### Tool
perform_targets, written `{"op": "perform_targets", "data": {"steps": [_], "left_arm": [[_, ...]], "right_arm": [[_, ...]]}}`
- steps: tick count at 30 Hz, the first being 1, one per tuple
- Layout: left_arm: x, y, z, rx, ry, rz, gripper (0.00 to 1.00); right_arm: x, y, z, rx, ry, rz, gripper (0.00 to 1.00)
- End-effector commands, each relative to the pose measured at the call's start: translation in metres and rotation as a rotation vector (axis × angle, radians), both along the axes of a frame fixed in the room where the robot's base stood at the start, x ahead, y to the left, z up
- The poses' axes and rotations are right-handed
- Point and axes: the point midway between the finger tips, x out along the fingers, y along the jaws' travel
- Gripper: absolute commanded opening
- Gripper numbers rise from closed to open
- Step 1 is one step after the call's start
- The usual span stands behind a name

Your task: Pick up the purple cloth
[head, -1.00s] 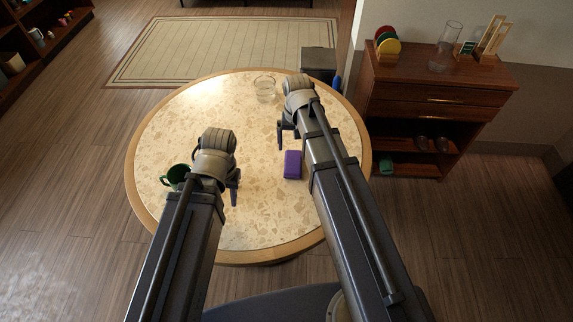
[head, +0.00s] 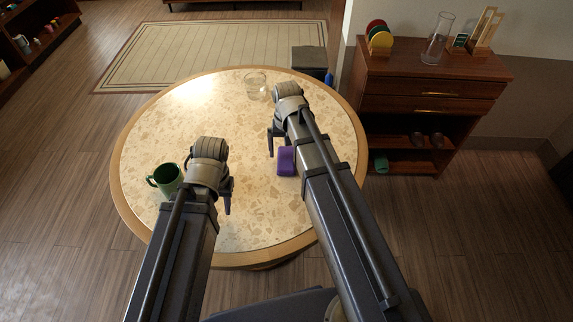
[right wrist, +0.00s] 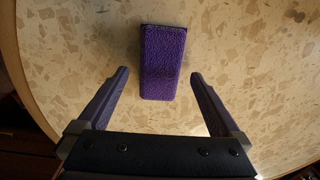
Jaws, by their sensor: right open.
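The purple cloth (head: 286,161) is a small folded block lying on the round table, partly hidden by my right arm in the head view. In the right wrist view the cloth (right wrist: 160,62) lies ahead of and between the fingers, touching neither. My right gripper (right wrist: 158,88) is open and empty above the table; in the head view it (head: 274,142) is beside the cloth, at its upper left. My left gripper (head: 228,196) hangs over the table at the left, near the green mug; its jaw opening is not clear.
The round speckled table (head: 240,235) has a wooden rim. A green mug (head: 165,181) stands at its left and a clear glass (head: 255,86) at its far side. A wooden cabinet (head: 430,95) stands to the right. The table's middle is bare.

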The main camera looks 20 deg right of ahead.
Motion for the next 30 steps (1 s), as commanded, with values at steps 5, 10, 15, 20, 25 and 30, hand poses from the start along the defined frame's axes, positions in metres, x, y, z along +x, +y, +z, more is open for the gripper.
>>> {"op": "perform_targets", "data": {"steps": [5,10,15,20,25,30], "left_arm": [[0.000,0.000,-0.025,0.000,0.000,0.000,0.40],[0.000,0.000,-0.025,0.000,0.000,0.000,0.40],[0.000,0.000,-0.025,0.000,0.000,0.000,0.40],[0.000,0.000,-0.025,0.000,0.000,0.000,0.40],[0.000,0.000,-0.025,0.000,0.000,0.000,0.40],[0.000,0.000,-0.025,0.000,0.000,0.000,0.40]], "right_arm": [[0.000,0.000,-0.025,0.000,0.000,0.000,1.00],[0.000,0.000,-0.025,0.000,0.000,0.000,1.00],[0.000,0.000,-0.025,0.000,0.000,0.000,0.94],[0.000,0.000,-0.025,0.000,0.000,0.000,0.76],[0.000,0.000,-0.025,0.000,0.000,0.000,0.57],[0.000,0.000,-0.025,0.000,0.000,0.000,0.38]]}}
